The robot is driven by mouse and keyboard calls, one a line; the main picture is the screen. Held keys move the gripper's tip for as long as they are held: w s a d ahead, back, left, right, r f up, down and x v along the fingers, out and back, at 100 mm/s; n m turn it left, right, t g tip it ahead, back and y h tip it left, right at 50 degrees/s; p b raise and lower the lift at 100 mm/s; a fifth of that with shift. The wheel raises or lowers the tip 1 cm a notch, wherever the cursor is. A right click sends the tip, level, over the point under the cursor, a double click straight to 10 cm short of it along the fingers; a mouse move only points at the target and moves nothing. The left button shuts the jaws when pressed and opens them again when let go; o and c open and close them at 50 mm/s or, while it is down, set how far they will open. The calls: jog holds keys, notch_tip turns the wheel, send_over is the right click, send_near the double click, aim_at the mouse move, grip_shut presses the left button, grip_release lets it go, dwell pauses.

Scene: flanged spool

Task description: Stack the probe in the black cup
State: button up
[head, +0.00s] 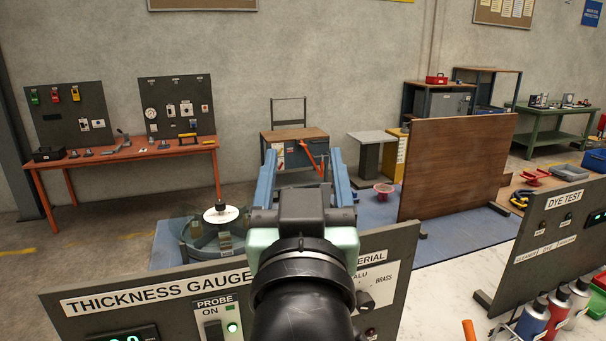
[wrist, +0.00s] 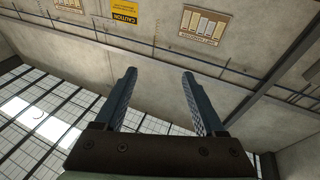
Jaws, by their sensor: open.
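My gripper (head: 303,155) is raised above the thickness gauge panel (head: 160,290) in the head view, pointing away from me. Its two blue fingers are apart with nothing between them. In the wrist view the open gripper (wrist: 158,73) faces the wall and ceiling, and no task object shows there. I cannot make out the probe or the black cup in either view. The panel has a "PROBE ON" switch with a green light. The panel and my arm hide part of the bench and floor behind them.
A white disc with a black knob (head: 221,214) sits on a round stand behind the panel. A brown board (head: 455,168) stands to the right. The dye test panel (head: 545,240) and several bottles (head: 533,316) are at the right.

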jog(key=s+r+t, duration=0.6)
jog(key=s+r, duration=0.5)
jog(key=r, duration=0.4)
jog(key=shift+t, duration=0.3)
jog(key=shift+s, duration=0.1)
notch_tip(320, 180, down, 4)
jog(key=b, duration=0.3)
jog(key=shift+a+r, duration=0.1)
jog(key=shift+r, duration=0.15)
